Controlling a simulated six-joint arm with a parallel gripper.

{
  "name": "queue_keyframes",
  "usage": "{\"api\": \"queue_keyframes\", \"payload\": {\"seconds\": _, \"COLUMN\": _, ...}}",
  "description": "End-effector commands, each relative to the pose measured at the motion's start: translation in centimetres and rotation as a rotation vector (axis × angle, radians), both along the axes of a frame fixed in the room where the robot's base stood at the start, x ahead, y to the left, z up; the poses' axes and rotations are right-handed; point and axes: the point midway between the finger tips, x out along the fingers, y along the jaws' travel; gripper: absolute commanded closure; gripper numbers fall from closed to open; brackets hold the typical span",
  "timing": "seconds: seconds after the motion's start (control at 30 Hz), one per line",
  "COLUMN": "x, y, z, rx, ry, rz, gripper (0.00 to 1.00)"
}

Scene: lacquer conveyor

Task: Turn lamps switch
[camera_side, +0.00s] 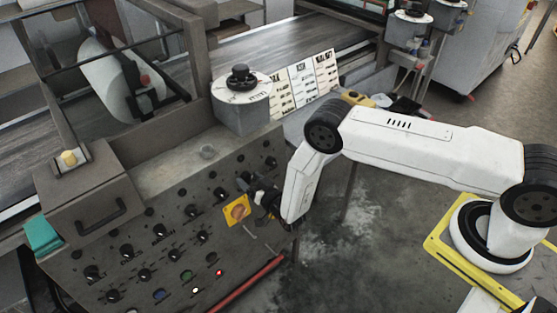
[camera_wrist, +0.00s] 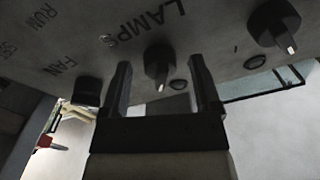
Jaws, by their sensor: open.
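The lamps switch (camera_wrist: 159,66) is a black rotary knob with a light pointer mark, under the printed word LAMPS on the grey panel in the wrist view. My gripper (camera_wrist: 158,72) is open, with one finger on each side of this knob. I cannot tell whether the fingers touch it. In the side view my gripper (camera_side: 258,194) is at the right part of the sloped control panel (camera_side: 165,215), and it hides the knob there.
In the wrist view another black knob (camera_wrist: 274,24) is at the upper right, and the FAN knob (camera_wrist: 87,91) is at the left. In the side view a yellow plate (camera_side: 237,210) sits close beside my gripper. A red bar (camera_side: 245,284) runs along the panel's lower edge.

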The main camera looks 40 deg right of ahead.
Motion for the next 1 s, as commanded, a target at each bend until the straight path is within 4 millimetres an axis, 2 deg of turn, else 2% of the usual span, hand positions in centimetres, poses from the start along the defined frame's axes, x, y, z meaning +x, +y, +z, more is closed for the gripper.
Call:
{"api": "queue_keyframes", "payload": {"seconds": 0.07, "x": -0.02, "y": -0.01, "z": -0.01, "rx": 0.000, "ry": 0.000, "rz": 0.000, "gripper": 0.20}}
{"api": "queue_keyframes", "payload": {"seconds": 0.3, "x": -0.03, "y": -0.01, "z": 0.00, "rx": 0.000, "ry": 0.000, "rz": 0.000, "gripper": 0.96}}
{"api": "queue_keyframes", "payload": {"seconds": 0.33, "x": -0.03, "y": 0.00, "z": 0.00, "rx": 0.000, "ry": 0.000, "rz": 0.000, "gripper": 1.00}}
{"api": "queue_keyframes", "payload": {"seconds": 0.67, "x": -0.04, "y": -0.02, "z": 0.00, "rx": -0.023, "ry": 0.000, "rz": 0.004, "gripper": 1.00}}
{"api": "queue_keyframes", "payload": {"seconds": 1.0, "x": -0.03, "y": -0.13, "z": 0.03, "rx": -0.180, "ry": 0.000, "rz": 0.032, "gripper": 1.00}}
